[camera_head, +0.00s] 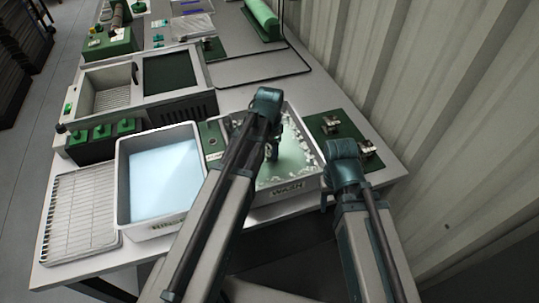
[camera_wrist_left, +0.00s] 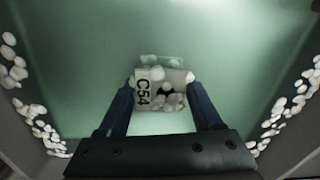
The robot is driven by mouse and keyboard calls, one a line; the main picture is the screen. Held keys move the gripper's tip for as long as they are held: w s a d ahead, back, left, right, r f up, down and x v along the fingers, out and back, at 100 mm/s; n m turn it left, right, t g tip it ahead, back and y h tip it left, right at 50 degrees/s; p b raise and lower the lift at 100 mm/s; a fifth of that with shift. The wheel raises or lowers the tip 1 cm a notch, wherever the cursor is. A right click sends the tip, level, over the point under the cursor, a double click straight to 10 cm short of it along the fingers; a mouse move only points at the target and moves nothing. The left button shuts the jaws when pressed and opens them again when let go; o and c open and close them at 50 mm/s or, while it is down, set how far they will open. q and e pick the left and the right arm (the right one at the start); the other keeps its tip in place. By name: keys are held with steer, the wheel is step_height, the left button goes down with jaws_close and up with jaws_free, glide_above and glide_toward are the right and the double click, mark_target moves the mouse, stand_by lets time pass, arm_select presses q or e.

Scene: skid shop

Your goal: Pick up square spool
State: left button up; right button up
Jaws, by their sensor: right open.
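A small block-shaped spool (camera_wrist_left: 162,92) with a pale C54 label and white foam blobs on it shows in the left wrist view, above the green bottom of the foam-edged tray. My left gripper (camera_wrist_left: 161,86) has one finger on each side of it, close to its sides. I cannot tell whether the fingers press on it. In the head view my left arm reaches over the WASH tray (camera_head: 288,187), and its wrist hides the spool. My right gripper (camera_head: 326,192) is open beside the tray's right front corner, partly hidden by its own arm.
A white tray of pale blue liquid (camera_head: 163,181) stands left of the WASH tray, with a wire rack (camera_head: 80,213) farther left. A dark green board with metal fittings (camera_head: 337,132) lies to the right. A corrugated wall (camera_head: 430,90) closes off the right side.

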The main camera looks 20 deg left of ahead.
mark_target(269, 150)
arm_select(q)
jaws_close()
step_height(269, 150, up, 10)
steer(key=p, duration=1)
